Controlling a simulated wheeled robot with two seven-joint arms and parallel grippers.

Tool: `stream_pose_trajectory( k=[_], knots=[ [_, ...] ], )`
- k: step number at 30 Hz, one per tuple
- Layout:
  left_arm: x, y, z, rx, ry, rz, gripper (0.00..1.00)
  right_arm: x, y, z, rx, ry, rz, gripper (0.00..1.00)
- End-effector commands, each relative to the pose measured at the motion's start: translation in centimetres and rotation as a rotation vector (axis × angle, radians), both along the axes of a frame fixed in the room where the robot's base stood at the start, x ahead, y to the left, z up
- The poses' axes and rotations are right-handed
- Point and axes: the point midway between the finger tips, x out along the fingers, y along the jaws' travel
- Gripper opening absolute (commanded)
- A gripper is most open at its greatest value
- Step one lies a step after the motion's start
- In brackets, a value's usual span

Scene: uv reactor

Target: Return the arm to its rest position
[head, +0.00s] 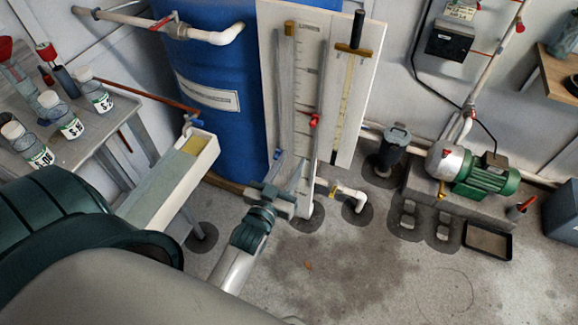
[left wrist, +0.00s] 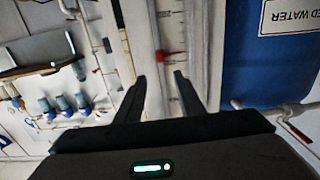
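My left gripper (head: 284,183) is in front of the lower part of the white gauge board (head: 341,105), pointing at it. In the left wrist view its two dark fingers (left wrist: 161,90) are apart with nothing held between them. The same red fitting (head: 315,121) shows on the board in the head view. I cannot tell how far the fingertips are from the tube. My right gripper is not in view.
A blue barrel (head: 212,75) stands behind the board. A bench with labelled bottles (head: 72,127) and a long pale trough (head: 172,178) are at the left. A green motor pump (head: 486,176) and a black tray (head: 487,241) are at the right. The front floor is clear.

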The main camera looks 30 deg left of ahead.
Motion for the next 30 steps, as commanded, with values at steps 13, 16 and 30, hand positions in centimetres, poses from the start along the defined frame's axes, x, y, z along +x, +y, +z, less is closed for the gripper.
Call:
stream_pose_trajectory(
  k=[13, 16, 30],
  knots=[
    [-0.5, -0.1, 0.0, 0.0, 0.001, 0.0, 0.35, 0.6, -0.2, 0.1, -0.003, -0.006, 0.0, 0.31],
    [-0.5, -0.1, 0.0, 0.0, 0.001, 0.0, 0.35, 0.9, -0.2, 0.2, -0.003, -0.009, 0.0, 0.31],
    [-1.0, -1.9, -6.4, -0.014, 0.142, -0.043, 0.35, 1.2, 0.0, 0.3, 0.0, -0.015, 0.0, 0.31]
  ],
)
